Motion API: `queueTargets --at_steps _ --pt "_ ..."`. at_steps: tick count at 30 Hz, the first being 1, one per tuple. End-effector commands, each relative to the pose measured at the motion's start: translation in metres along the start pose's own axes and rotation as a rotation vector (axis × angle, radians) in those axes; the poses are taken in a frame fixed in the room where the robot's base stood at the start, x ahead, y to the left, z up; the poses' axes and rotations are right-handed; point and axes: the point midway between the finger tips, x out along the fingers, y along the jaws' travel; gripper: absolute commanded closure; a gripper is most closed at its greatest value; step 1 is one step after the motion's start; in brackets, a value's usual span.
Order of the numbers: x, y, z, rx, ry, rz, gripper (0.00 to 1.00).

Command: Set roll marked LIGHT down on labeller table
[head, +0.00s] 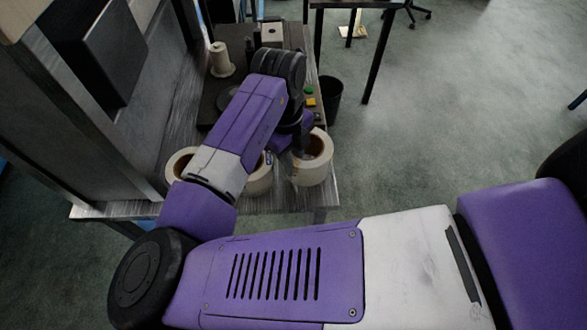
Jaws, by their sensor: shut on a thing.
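My gripper (303,148) is shut on the wall of a cream-white roll (314,172) at the right front of the labeller table (284,200). The fingers are partly hidden by my wrist and the roll. The roll's open core faces up. I cannot tell whether its underside touches the table. No LIGHT marking is readable on it. Two similar rolls are on the table to its left: a middle roll (260,180), partly covered by my arm, and a left roll (176,163), also partly covered.
The labeller (214,104), with a white spool (221,62) and green and yellow buttons, stands behind the rolls. A dark panel (95,50) on a grey frame rises at the left. A black bin (331,97) stands on the floor beyond the table. Open carpet lies to the right.

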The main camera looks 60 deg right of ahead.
Motion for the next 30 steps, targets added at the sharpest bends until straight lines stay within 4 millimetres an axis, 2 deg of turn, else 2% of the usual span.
queueTargets --at_steps 7,15,26,27,30 --pt "0.014 0.000 0.001 0.000 0.001 -0.001 1.00" --pt "0.046 0.000 0.005 0.000 0.000 -0.001 1.00" --pt "0.050 0.000 0.006 0.001 -0.001 -0.001 1.00" --pt "0.051 0.000 0.006 0.001 0.000 0.001 0.74" --pt "0.050 0.000 0.006 0.001 0.000 0.001 0.56"
